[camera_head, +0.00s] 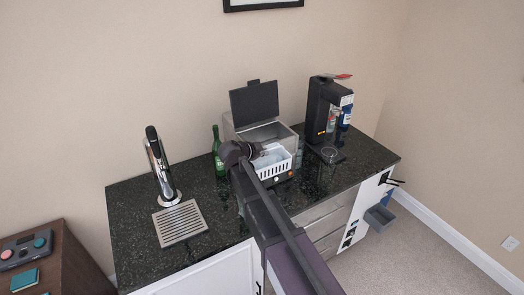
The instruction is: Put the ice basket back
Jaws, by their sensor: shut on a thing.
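The ice basket (280,166) is a white slotted basket at the front of the ice maker, with pale contents showing inside. The ice maker (228,130) is a grey box on the black counter, its dark lid (254,104) standing open at the back. My gripper (254,153) is at the basket's left side, shut on its edge. My arm reaches in from the front and hides part of the ice maker's front and left side. I cannot tell whether the basket is inside the opening or just in front of it.
A green bottle (218,152) stands close left of my gripper. A beer tap (160,165) and drip tray (180,222) are further left. A black drink machine (319,108) stands at the right. Bare counter (133,215) lies left of the tap.

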